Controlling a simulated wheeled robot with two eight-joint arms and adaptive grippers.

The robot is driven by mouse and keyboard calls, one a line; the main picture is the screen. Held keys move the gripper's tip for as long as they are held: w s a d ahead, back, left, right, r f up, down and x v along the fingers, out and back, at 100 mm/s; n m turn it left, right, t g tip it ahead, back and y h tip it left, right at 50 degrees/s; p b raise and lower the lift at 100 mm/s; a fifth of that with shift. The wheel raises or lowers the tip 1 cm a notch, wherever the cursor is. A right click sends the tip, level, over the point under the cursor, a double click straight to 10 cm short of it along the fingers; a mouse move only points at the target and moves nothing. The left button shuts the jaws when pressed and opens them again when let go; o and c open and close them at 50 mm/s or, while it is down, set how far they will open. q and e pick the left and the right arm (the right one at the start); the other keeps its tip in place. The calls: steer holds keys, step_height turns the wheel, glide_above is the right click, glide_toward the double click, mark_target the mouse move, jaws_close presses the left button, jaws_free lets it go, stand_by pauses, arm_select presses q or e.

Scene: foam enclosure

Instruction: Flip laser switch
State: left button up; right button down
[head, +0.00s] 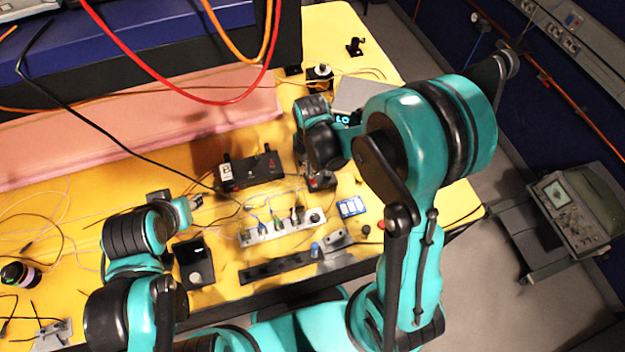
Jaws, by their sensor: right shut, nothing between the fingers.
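No part is clearly readable as the laser switch at this size. A black box (250,172) with a white label, small red marks and upright black knobs stands mid-table and may carry it. My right gripper (320,183) is shut and empty, pointing down just right of the black box, apart from it. My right wrist and forearm partly cover that spot. My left gripper (190,205) is low over the table, left of the black box; its fingers are too small to read.
A grey connector strip (282,228) with several plugs lies in front of the black box. A blue-and-white block (351,207) lies to its right. Loose cables cross the yellow table, and red and orange cables hang above. An instrument on a cart (572,208) stands off the table at right.

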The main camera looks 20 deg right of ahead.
steer(key=shift+f+b, duration=0.75)
steer(key=shift+f, duration=0.15)
steer(key=shift+r, duration=0.2)
steer(key=shift+r+p, duration=2.55)
steer(key=shift+r, duration=0.85)
steer(key=shift+b, duration=0.3)
steer(key=s+d+m+t+b, duration=0.2)
steer(key=s+m+b, duration=0.3)
steer(key=m, duration=0.7)
steer(key=s+d+m+t+b, duration=0.2)
steer(key=s+m+t+b, duration=0.3)
steer(key=m+b, duration=0.4)
steer(key=m, duration=0.3)
steer(key=shift+s+d+f, duration=0.15)
steer(key=shift+d+f, duration=0.15)
steer(key=shift+d, duration=0.05)
